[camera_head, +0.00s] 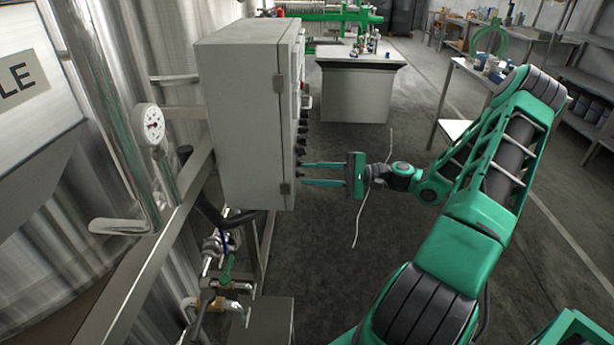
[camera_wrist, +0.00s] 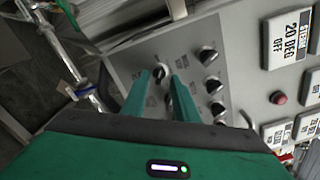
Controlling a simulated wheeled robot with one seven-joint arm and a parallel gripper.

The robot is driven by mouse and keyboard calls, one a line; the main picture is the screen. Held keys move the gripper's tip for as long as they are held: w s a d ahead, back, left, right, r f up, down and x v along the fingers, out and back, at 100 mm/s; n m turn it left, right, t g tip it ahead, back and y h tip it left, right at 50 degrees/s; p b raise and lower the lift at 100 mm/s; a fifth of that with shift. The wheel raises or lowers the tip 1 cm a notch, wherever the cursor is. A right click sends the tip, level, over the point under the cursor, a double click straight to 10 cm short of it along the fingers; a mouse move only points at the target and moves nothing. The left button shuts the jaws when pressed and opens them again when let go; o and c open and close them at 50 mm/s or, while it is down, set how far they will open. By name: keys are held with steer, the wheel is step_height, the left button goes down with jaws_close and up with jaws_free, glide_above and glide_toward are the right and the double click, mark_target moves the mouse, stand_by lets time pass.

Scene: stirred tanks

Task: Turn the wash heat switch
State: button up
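The grey control cabinet (camera_head: 245,120) stands left of centre in the head view, its front seen edge-on with dark knobs along it. In the wrist view its panel (camera_wrist: 130,62) carries several dark rotary knobs with small labels too blurred to read, so I cannot tell which is the wash heat switch. My gripper (camera_head: 304,173) points at the lower part of the panel, fingers spread. In the wrist view one knob (camera_wrist: 159,73) shows between the fingertips (camera_wrist: 161,76), with a gap visible on its right. I cannot tell whether either finger touches it.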

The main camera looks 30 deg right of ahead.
steer(key=v, duration=1)
steer(key=shift+s+d, duration=0.25)
stand_by(0.4)
